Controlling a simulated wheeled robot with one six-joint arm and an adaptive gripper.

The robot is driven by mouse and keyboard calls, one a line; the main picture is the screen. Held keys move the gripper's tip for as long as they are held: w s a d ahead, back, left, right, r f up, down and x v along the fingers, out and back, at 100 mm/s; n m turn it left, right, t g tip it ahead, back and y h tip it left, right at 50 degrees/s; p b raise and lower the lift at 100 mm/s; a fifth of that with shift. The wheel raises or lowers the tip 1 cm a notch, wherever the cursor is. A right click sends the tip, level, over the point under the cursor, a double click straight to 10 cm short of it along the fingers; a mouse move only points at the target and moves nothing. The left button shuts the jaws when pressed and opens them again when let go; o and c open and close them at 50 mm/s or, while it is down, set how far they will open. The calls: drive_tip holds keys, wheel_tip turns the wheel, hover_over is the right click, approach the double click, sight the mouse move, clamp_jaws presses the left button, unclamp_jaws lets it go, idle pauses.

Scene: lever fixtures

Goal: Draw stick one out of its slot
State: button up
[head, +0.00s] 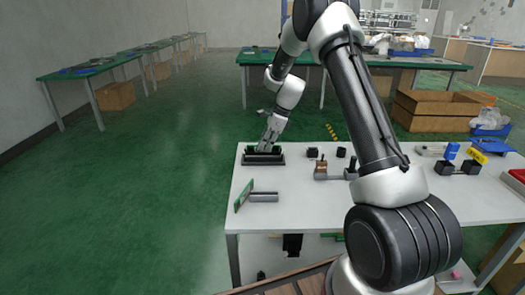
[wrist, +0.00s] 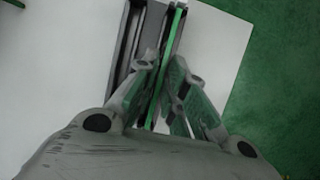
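Stick one is a thin green-edged board in a dark slot block (head: 263,160) at the left back of the white table. In the wrist view the stick (wrist: 179,22) is a long, narrow green strip standing on edge beside the grey and black rails of the slot block (wrist: 128,45). Green ends of it show at either side of my gripper in the head view. My gripper (head: 266,146) reaches down onto the block. In the wrist view my gripper's fingertips (wrist: 164,62) are close together, one on each side of the stick, and appear shut on it. The stick's lower edge is hidden in the block.
A lever fixture with a brown part (head: 321,168) stands to the right. A blue-and-yellow lever fixture (head: 457,167) is farther right. The table's left edge is close to the block.

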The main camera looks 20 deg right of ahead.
drive_tip(key=shift+r, duration=0.75)
clamp_jaws()
idle(0.8)
drive_tip(key=shift+r, duration=2)
drive_tip(key=shift+r, duration=0.1)
